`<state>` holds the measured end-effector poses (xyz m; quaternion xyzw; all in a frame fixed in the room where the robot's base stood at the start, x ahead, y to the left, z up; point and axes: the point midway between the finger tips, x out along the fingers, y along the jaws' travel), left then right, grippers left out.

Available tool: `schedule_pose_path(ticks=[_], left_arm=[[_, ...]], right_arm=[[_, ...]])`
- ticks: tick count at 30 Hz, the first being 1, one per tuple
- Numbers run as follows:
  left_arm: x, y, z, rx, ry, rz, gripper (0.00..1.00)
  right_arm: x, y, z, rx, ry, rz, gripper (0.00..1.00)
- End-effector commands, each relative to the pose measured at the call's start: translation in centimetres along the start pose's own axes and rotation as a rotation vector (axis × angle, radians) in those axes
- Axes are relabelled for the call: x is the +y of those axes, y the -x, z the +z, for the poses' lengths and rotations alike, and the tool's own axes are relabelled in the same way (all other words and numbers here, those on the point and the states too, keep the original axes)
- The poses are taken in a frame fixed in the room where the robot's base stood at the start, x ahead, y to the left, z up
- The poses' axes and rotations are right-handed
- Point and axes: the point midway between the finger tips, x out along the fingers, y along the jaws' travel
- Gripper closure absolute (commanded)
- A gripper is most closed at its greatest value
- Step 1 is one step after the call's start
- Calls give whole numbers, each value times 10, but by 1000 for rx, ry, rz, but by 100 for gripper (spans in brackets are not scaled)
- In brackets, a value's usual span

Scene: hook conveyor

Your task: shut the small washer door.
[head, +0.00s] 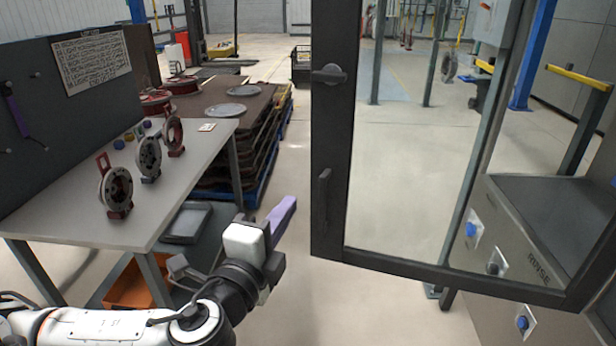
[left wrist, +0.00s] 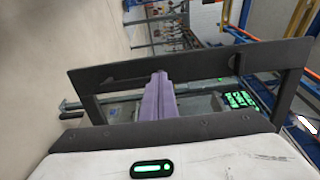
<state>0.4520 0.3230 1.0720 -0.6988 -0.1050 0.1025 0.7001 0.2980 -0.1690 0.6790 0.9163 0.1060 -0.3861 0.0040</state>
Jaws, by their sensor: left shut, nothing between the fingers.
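The small washer door (head: 331,130) is a dark frame around a large clear pane, and it stands open in the head view. It has a dark knob and a dark vertical handle (head: 324,200) on its left upright. The washer body (head: 545,225), marked RINSE, is at the right. My left gripper (head: 284,212) has purple fingers, shut and empty, just left of the door's lower left edge. A gap shows between them in the head view. In the left wrist view the purple fingers (left wrist: 159,95) point toward the door frame (left wrist: 190,62). My right gripper is not in view.
A grey table (head: 75,205) with several reels stands at the left, with an orange bin (head: 135,285) below. Stacked dark sheets on blue pallets (head: 262,180) are behind it. The floor between table and door is clear.

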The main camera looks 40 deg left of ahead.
Motion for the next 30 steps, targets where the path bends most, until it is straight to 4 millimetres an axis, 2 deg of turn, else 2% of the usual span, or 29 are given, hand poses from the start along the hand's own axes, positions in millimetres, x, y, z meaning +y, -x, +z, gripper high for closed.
schedule_pose_path(ticks=[3, 9, 14, 16, 21, 25, 30], left_arm=[[5, -14, 1, -3, 0, -5, 100], [8, -28, 1, -5, 4, -5, 100], [7, -36, 1, -1, 2, -4, 100], [-2, -55, 2, -5, 0, -1, 100], [-2, -90, 2, -5, 2, 2, 100], [-1, -109, 1, -3, 2, 2, 100], [1, -123, 1, -2, 2, 4, 100]], right_arm=[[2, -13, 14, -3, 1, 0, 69], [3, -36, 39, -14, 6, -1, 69], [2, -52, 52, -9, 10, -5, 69], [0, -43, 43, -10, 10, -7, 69], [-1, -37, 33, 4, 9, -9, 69], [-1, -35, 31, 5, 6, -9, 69], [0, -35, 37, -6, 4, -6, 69]])
